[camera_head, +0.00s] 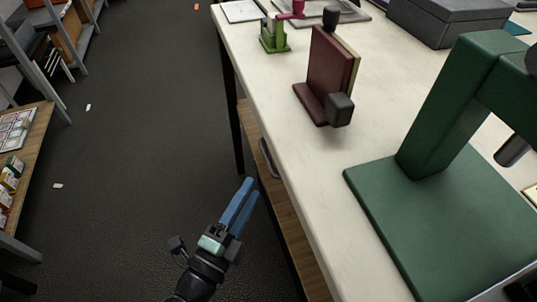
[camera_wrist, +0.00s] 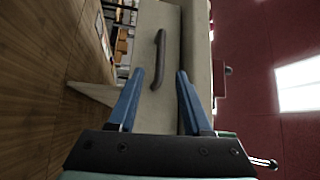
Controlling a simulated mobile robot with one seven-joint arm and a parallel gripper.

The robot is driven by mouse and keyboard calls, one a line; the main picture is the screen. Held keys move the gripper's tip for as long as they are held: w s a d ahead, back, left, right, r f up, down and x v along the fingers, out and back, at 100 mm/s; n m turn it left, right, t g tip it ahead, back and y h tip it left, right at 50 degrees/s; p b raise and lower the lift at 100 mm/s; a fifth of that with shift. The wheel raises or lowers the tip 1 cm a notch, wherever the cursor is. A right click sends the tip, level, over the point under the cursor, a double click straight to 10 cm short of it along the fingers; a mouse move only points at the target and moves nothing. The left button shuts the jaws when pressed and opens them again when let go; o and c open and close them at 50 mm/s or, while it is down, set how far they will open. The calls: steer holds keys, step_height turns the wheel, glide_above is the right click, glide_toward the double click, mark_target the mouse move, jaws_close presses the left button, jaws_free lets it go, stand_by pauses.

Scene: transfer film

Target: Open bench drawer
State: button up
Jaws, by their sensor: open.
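The bench (camera_head: 375,140) has a pale top and dark legs and runs along the right of the head view. A dark drawer handle (camera_head: 267,160) shows at the bench's side. In the wrist view the curved dark handle (camera_wrist: 159,60) stands on a pale front, ahead of and between my fingers. My gripper (camera_head: 245,200) has blue fingers and is beside the bench, below the top. In the wrist view my gripper (camera_wrist: 155,98) is open and empty, apart from the handle.
A green press-like tool (camera_head: 440,200) stands on the bench, with a dark red holder (camera_head: 330,75) and a small green item (camera_head: 274,36) behind it. Shelving (camera_head: 30,130) lines the left side. The dark floor (camera_head: 140,130) between is mostly clear.

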mark_target(269, 157)
steer(key=b+x, duration=0.1)
steer(key=x, duration=0.8)
steer(key=shift+w+r, duration=0.1)
steer(key=shift+w, duration=0.05)
jaws_close()
stand_by(1.0)
